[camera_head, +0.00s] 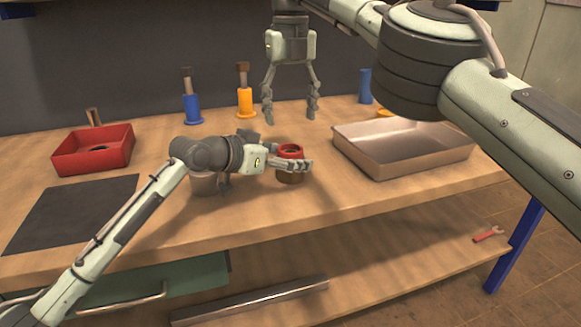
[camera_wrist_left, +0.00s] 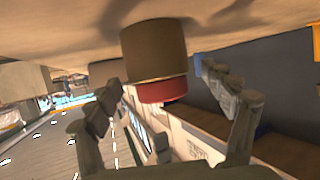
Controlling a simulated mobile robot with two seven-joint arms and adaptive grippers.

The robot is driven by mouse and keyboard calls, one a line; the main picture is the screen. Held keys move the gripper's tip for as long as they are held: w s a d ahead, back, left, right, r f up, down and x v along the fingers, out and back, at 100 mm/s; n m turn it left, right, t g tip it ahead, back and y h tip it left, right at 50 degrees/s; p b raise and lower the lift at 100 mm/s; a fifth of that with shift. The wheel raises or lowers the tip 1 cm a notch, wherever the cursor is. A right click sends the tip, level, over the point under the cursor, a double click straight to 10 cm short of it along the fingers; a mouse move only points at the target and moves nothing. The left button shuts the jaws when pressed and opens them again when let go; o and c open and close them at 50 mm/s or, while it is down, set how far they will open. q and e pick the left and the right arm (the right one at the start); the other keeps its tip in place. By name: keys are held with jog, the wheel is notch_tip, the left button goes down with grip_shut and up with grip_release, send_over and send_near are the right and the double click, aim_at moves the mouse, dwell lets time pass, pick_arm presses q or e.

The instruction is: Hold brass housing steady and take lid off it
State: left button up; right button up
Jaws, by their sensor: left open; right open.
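The brass housing (camera_head: 291,178) stands upright on the workbench with its red lid (camera_head: 289,150) on top. My left gripper (camera_head: 300,164) reaches in from the left at the housing's upper part, and its fingers hide part of it. In the left wrist view, the picture is inverted: the housing (camera_wrist_left: 153,50) hangs from the top with the lid (camera_wrist_left: 161,90) below it. The left gripper's open fingers (camera_wrist_left: 168,90) lie on either side, with gaps visible. My right gripper (camera_head: 290,116) is open, empty and pointing down, behind and above the housing in the head view.
A metal tray (camera_head: 348,158) stands to the right, with my right arm above it. A red bin (camera_head: 92,163) and dark mat (camera_head: 70,213) lie to the left. A grey cup (camera_head: 206,184) stands below my left wrist. Blue (camera_head: 192,110) and yellow (camera_head: 245,103) holders stand behind.

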pick_arm(q)
jog(key=shift+w+d+f, duration=0.2)
jog(key=shift+w+d, duration=0.15)
